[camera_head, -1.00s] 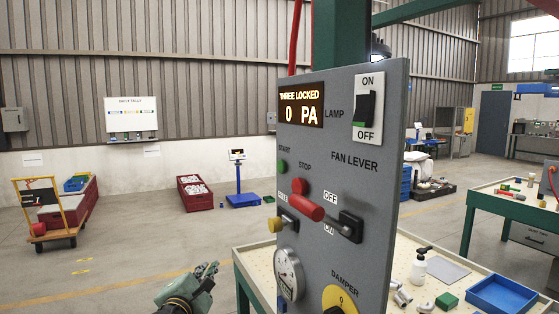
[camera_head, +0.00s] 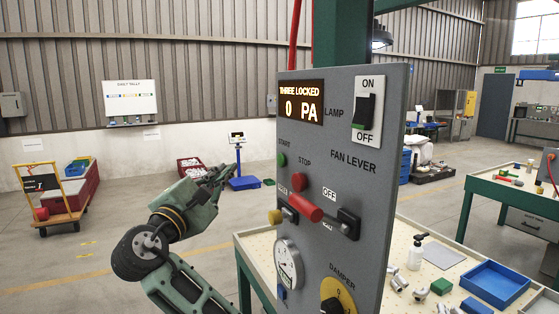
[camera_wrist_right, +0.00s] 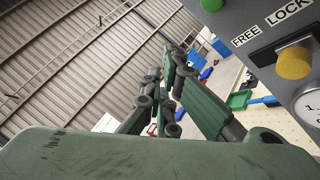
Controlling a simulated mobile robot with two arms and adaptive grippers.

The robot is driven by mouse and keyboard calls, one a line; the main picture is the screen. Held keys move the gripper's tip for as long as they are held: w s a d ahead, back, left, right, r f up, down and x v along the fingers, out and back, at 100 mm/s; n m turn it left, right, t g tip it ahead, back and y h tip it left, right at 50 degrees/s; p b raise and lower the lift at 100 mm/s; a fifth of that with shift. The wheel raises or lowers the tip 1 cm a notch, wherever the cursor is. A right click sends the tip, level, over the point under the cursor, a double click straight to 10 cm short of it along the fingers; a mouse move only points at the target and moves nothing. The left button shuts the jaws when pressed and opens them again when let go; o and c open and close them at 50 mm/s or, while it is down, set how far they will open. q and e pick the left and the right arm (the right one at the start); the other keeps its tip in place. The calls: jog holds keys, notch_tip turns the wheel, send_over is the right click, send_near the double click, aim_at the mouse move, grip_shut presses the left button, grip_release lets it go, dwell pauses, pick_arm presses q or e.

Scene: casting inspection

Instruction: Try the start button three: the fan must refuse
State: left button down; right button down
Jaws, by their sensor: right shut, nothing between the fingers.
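The grey control panel (camera_head: 340,190) stands upright on the green-framed table. Its display (camera_head: 301,101) reads THREE LOCKED and 0 PA. The green start button (camera_head: 281,160) is at the panel's left edge, above the red stop button (camera_head: 298,181). The red-handled fan lever (camera_head: 304,207) juts out below, between the OFF and ON marks. A yellow knob (camera_head: 275,217) is at the left; in the right wrist view the yellow knob (camera_wrist_right: 294,63) is beside FREE and LOCK labels. My right gripper (camera_head: 226,171) is shut and empty, left of the start button and apart from it. My left gripper is out of view.
The panel also carries a black lamp switch (camera_head: 364,111), a round gauge (camera_head: 288,263) and a yellow damper dial (camera_head: 338,296). A blue tray (camera_head: 495,284) and a white bottle (camera_head: 417,253) are on the table to the right.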

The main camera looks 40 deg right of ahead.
aim_at(281, 160)
jog(key=shift+d, duration=0.1)
jog(key=s+d, duration=0.2)
jog(key=d, duration=0.6)
jog(key=shift+d+b, duration=0.2)
jog(key=shift+b, duration=0.1)
jog(key=shift+s+d, duration=0.1)
jog(key=shift+d, duration=0.1)
dwell(1.2)
jog(key=shift+d, duration=0.2)
jog(key=shift+s+d, duration=0.15)
jog(key=shift+d, duration=0.25)
dwell(0.8)
jog(key=shift+p, duration=0.3)
jog(key=shift+w+a, duration=0.2)
jog(key=shift+a, duration=0.6)
